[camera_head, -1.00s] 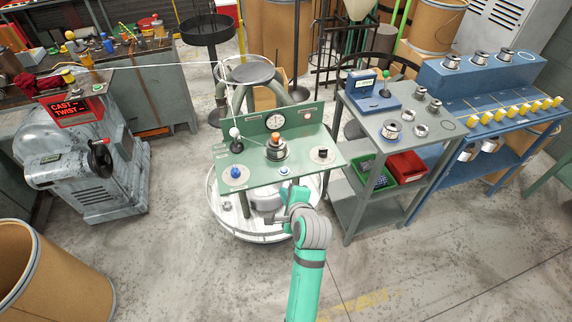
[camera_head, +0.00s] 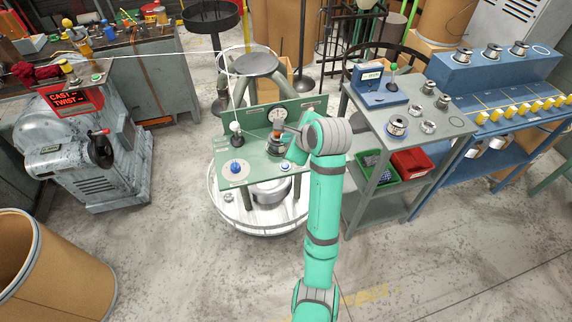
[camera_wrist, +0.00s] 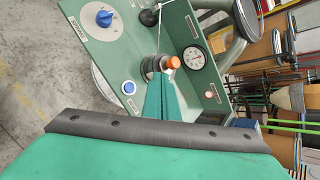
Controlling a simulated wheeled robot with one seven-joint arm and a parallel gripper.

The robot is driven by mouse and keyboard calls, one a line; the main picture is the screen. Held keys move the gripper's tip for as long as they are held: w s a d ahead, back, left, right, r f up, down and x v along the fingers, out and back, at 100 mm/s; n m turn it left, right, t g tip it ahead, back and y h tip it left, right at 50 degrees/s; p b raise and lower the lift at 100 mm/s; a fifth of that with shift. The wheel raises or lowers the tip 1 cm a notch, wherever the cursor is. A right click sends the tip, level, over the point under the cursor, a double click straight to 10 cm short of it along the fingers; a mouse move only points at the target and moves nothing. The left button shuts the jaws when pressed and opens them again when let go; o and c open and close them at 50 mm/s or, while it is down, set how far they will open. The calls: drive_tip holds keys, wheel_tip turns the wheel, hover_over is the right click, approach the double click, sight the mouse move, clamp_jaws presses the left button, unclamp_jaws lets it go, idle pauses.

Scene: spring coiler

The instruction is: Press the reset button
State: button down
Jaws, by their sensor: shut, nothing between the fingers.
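The green control panel (camera_head: 255,174) stands in the middle of the head view. A small blue push button with a pale ring (camera_head: 285,166) sits near its front edge; it also shows in the wrist view (camera_wrist: 128,88). A small red button (camera_wrist: 210,94) is on the upright back plate in the wrist view. Labels are too small to read, so I cannot tell which is reset. My gripper (camera_wrist: 171,82) is shut and empty, over the panel, its tips in line with the orange-topped post (camera_wrist: 173,62). In the head view my arm hides the panel's right part.
A blue knob (camera_head: 236,167) and a black-stemmed lever with a white ball (camera_head: 236,128) stand on the panel's left. A round gauge (camera_wrist: 194,58) is on the back plate. A grey cart (camera_head: 440,128) stands close at right. The floor in front is clear.

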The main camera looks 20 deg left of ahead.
hover_over(287, 168)
wheel_tip(287, 168, down, 8)
drive_tip(key=shift+r, duration=0.2)
drive_tip(key=shift+f, duration=0.6)
drive_tip(key=shift+d, duration=0.1)
idle(1.2)
drive_tip(key=shift+f, duration=0.1)
idle(0.5)
drive_tip(key=shift+f, duration=0.35)
